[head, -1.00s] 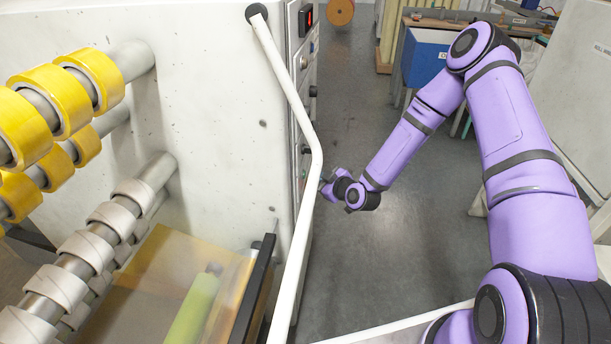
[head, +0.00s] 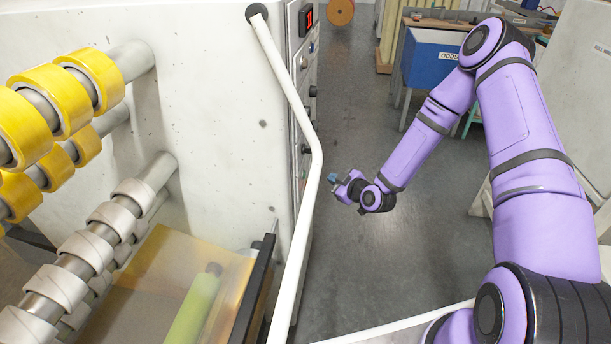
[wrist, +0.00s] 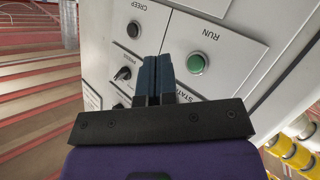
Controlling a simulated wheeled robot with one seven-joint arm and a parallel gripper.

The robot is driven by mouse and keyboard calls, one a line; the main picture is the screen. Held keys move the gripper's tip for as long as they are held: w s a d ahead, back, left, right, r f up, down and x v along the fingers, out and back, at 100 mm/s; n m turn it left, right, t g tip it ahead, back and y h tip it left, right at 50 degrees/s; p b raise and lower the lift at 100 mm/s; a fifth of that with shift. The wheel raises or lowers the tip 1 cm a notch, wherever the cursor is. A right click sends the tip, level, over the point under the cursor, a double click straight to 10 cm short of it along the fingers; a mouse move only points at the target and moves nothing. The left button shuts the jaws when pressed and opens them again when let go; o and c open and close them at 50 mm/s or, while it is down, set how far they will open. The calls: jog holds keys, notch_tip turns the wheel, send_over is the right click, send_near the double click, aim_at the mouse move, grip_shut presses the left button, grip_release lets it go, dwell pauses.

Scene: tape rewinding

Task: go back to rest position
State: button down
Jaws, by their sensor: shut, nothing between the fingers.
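My gripper (head: 333,179) is over the open floor in the head view, just right of the machine's side panel and apart from it. In the wrist view my gripper (wrist: 157,70) shows its two dark blue fingers pressed together, with nothing held. They point at the control panel (wrist: 225,70), which has a green RUN button (wrist: 195,64) right of the fingers, a black CREEP button (wrist: 133,29) and a black knob (wrist: 122,73) to the left. My purple arm reaches from the lower right of the head view.
The white machine (head: 200,90) fills the left, with yellow tape rolls (head: 60,95) and pale cores (head: 90,250) on its shafts. A white rail (head: 300,150) runs along its edge. A blue bin (head: 432,60) stands at the back. Grey floor (head: 400,260) is free around my gripper.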

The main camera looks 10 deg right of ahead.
jog(key=s+d+r+m+g+h, duration=0.1)
jog(key=s+d+r+g+h, duration=0.15)
jog(key=r, duration=0.75)
jog(key=s+d+r+m+g+h, duration=0.1)
jog(key=s+r, duration=0.3)
jog(key=r, duration=0.5)
jog(key=s+d+r+m+g+h, duration=0.1)
jog(key=s+d+r+g+h, duration=0.15)
jog(key=r, duration=0.75)
jog(key=s+r+m+g, duration=0.1)
jog(key=s+r+m, duration=0.2)
jog(key=s+r, duration=0.4)
jog(key=s+r+m+g, duration=0.1)
jog(key=s+r+m, duration=0.3)
jog(key=s, duration=1.7)
notch_tip(320, 180, up, 3)
jog(key=shift+s+a+f, duration=0.15)
jog(key=shift+s+a, duration=0.25)
jog(key=shift+a, duration=0.05)
dwell(0.8)
